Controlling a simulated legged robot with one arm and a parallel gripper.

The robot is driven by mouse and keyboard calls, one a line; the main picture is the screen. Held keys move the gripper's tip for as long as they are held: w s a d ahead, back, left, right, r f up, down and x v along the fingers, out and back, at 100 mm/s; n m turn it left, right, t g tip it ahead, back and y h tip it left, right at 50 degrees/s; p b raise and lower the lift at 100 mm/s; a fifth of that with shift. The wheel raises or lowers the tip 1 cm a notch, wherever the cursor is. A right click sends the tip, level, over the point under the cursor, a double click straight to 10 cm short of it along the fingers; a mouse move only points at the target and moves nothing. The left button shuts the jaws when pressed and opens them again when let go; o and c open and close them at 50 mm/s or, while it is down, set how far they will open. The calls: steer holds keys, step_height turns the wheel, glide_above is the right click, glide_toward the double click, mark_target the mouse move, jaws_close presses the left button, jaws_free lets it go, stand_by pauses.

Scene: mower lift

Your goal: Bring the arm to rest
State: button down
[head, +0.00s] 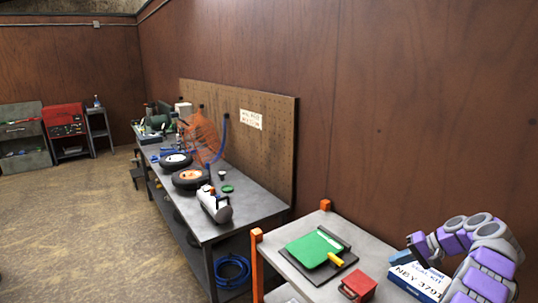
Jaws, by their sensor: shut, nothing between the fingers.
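My arm (488,262), purple and grey, shows at the lower right, folded over the near cart. My gripper (417,247) is at its left end, above the right part of the cart top. It is shut with nothing held. The fingertips are small and partly hidden, so I cannot tell exactly how far they are from the things below.
The grey cart (300,274) with orange corner posts holds a green board (313,249), a red box (358,286) and a blue-and-white box (418,281). A long workbench (262,205) with wheels and tools runs along the wall. The floor (75,225) at left is clear.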

steer(key=s+a+r+n+g, duration=0.1)
steer(key=s+a+r, duration=0.1)
steer(key=a+r, duration=0.45)
steer(key=s+a+r+n+g, duration=0.1)
steer(key=s+a+r, duration=0.15)
steer(key=a, duration=0.65)
steer(key=s+a+r+n+g, duration=0.15)
steer(key=s+a+r, duration=0.25)
steer(key=s+a, duration=0.65)
steer(key=s+a+f+g+h, duration=0.1)
steer(key=s+a+h, duration=0.1)
steer(key=s, duration=0.5)
steer(key=s+a+f+g+h, duration=0.1)
steer(key=s+a+h, duration=0.15)
steer(key=s, duration=0.45)
steer(key=s+d+f+h, duration=0.2)
steer(key=s+f, duration=0.1)
steer(key=s, duration=0.7)
steer(key=s+d+f+n+h, duration=0.1)
steer(key=s+d+f+h, duration=0.1)
steer(key=s, duration=0.8)
steer(key=shift+d+f, duration=0.3)
steer(key=shift+f, duration=0.5)
steer(key=c, duration=1.8)
jaws_free()
steer(key=shift+w+n, duration=0.1)
steer(key=shift+n, duration=0.15)
